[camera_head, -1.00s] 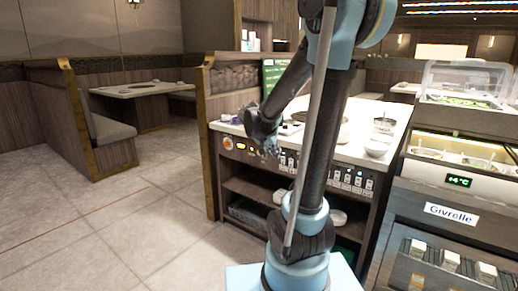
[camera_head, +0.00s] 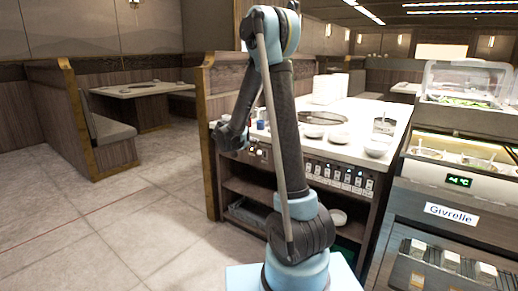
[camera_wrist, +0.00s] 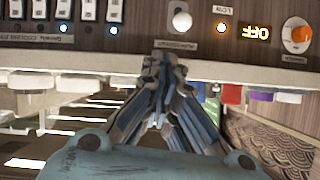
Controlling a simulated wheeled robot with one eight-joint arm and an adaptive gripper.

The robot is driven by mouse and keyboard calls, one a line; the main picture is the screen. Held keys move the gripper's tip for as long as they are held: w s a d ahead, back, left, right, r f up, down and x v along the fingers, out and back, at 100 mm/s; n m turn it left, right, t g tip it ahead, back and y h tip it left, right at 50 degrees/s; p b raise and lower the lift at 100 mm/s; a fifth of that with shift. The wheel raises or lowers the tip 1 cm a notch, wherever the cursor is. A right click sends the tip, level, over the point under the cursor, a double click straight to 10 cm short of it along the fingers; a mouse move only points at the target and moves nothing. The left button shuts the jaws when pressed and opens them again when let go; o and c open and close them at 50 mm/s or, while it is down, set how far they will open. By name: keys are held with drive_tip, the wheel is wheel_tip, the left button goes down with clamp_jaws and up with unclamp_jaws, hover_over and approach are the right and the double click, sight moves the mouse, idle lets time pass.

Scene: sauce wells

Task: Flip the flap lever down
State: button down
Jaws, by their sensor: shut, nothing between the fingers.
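The counter's control panel (camera_head: 338,174) runs along its front edge. In the wrist view, the panel (camera_wrist: 145,60) crosses the top, with its lettering upside down. A pale rounded knob or lever end (camera_wrist: 181,20) sits on it, with a small label plate beside it. I cannot read the label clearly or tell which control is the flap lever. My gripper (camera_wrist: 164,62) is shut and empty, its fingertips just below that label in the picture. I cannot tell whether they touch the panel. In the head view, my gripper (camera_head: 230,140) is at the panel's left end and partly covers it.
In the wrist view, several white rocker switches (camera_wrist: 88,10) stand left of the knob. An orange rotary knob (camera_wrist: 298,36) and a lit display (camera_wrist: 257,32) are to the right. Bowls (camera_head: 376,148) stand on the counter. The floor left of the counter (camera_head: 110,215) is clear.

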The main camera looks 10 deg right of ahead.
sight(261, 153)
drive_tip(key=shift+w+a+f+t, duration=0.2)
drive_tip(key=shift+w+a, duration=0.15)
drive_tip(key=shift+w, duration=0.15)
drive_tip(key=shift+w+a+f+t, duration=0.1)
drive_tip(key=shift+w+a+f, duration=0.1)
drive_tip(key=shift+w+a, duration=0.2)
drive_tip(key=shift+d, duration=0.1)
drive_tip(key=x, duration=1)
